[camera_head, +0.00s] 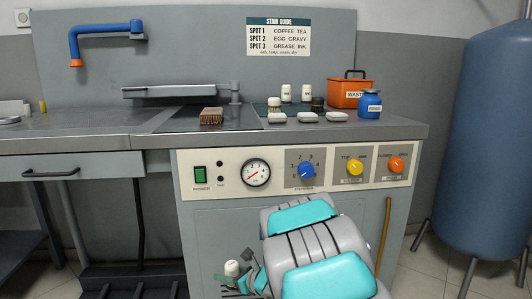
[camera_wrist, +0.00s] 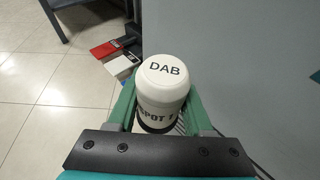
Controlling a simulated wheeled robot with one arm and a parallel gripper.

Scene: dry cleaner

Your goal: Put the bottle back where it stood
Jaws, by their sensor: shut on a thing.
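A white bottle (camera_wrist: 163,85) with "DAB" on its cap and "SPOT 1" on its side is between the green fingers of my gripper (camera_wrist: 160,100), which is shut on it. In the head view the bottle (camera_head: 232,268) shows low in front of the cabinet, below the worktop, with my gripper (camera_head: 246,281) around it. On the worktop, small white-capped bottles (camera_head: 286,93) stand on and around a dark green mat (camera_head: 262,108). One more bottle (camera_head: 317,104) there has a dark body. Their labels are too small to read.
Three white pads (camera_head: 307,117) lie along the worktop's front. An orange waste bin (camera_head: 346,94) and a blue jar (camera_head: 370,105) stand right of the bottles. A brown brush (camera_head: 211,116) lies left. Red and white boxes (camera_wrist: 118,58) are on the floor.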

